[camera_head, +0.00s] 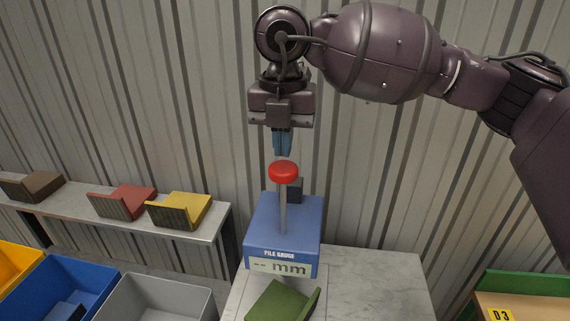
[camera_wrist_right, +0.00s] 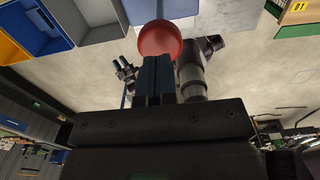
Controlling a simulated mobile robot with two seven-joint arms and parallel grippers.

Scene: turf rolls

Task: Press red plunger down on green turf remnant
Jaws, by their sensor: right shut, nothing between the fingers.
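The red plunger (camera_head: 283,171) is a round knob on a thin grey rod standing up from the blue pile gauge (camera_head: 284,228), whose display reads "-- mm". The knob also shows in the right wrist view (camera_wrist_right: 160,40), just beyond the fingertips. The green turf remnant (camera_head: 284,300) lies on the marble-topped stand in front of the gauge, partly cut off by the frame's lower edge. My right gripper (camera_head: 282,152) is shut and empty, pointing down just above the knob. Whether it touches the knob is unclear. My left gripper is not visible in the head view.
A shelf (camera_head: 200,226) on the left holds brown, red and yellow turf pieces. Yellow, blue (camera_head: 93,269) and grey (camera_head: 142,285) bins stand below it. A green-edged bin (camera_head: 520,283) labelled 03 is at the lower right. The marble top (camera_head: 380,290) right of the gauge is bare. A corrugated wall stands behind.

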